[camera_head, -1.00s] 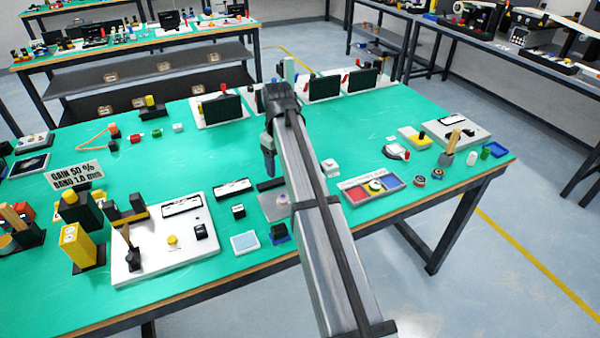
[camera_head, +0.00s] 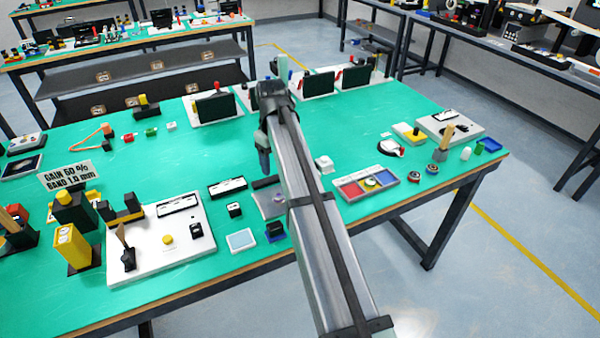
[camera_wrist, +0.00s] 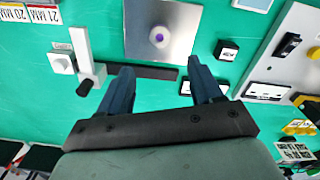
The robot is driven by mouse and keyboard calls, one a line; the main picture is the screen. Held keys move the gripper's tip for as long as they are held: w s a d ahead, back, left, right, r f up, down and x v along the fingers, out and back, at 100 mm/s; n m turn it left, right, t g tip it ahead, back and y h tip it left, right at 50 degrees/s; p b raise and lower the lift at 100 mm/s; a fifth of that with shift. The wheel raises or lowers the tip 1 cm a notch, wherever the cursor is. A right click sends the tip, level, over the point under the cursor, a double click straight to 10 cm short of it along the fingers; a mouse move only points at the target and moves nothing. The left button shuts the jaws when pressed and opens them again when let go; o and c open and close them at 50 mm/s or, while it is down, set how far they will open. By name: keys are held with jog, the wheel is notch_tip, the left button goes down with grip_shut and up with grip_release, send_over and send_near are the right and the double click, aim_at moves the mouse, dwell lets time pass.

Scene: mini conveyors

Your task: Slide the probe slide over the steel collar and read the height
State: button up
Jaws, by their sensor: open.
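A square steel plate (camera_wrist: 142,20) carries a small round piece with a purple centre (camera_wrist: 158,38), likely the steel collar. In the head view the plate (camera_head: 266,205) lies partly behind my arm. To its left in the wrist view stands a pale upright (camera_wrist: 86,50) with a black knob, beside a white block (camera_wrist: 62,63); I cannot tell whether this is the probe slide. My gripper (camera_wrist: 160,82) is open and empty, above the table. Its fingers point toward a dark bar (camera_wrist: 154,71) at the plate's near edge. My gripper also shows in the head view (camera_head: 264,160).
A small black cube (camera_wrist: 227,50) sits right of the plate. A white panel (camera_head: 150,262) with buttons stands at the left. A tray with coloured compartments (camera_head: 350,190) lies right of my arm. A gain and band sign (camera_head: 68,175) stands far left.

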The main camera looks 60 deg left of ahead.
jog(key=shift+w+d, duration=0.1)
jog(key=shift+w, duration=0.2)
jog(key=shift+c, duration=1.2)
jog(key=w, duration=0.1)
jog(key=w+r, duration=0.1)
jog(key=w, duration=0.1)
jog(key=shift+c, duration=0.5)
jog(key=w+a+r+m, duration=0.6)
jog(key=w+a+m, duration=0.2)
jog(key=w+a, duration=0.15)
jog(key=f, duration=1.3)
jog(key=shift+d+f, duration=0.25)
jog(key=shift+f, duration=0.05)
jog(key=shift+c, duration=0.3)
grip_shut()
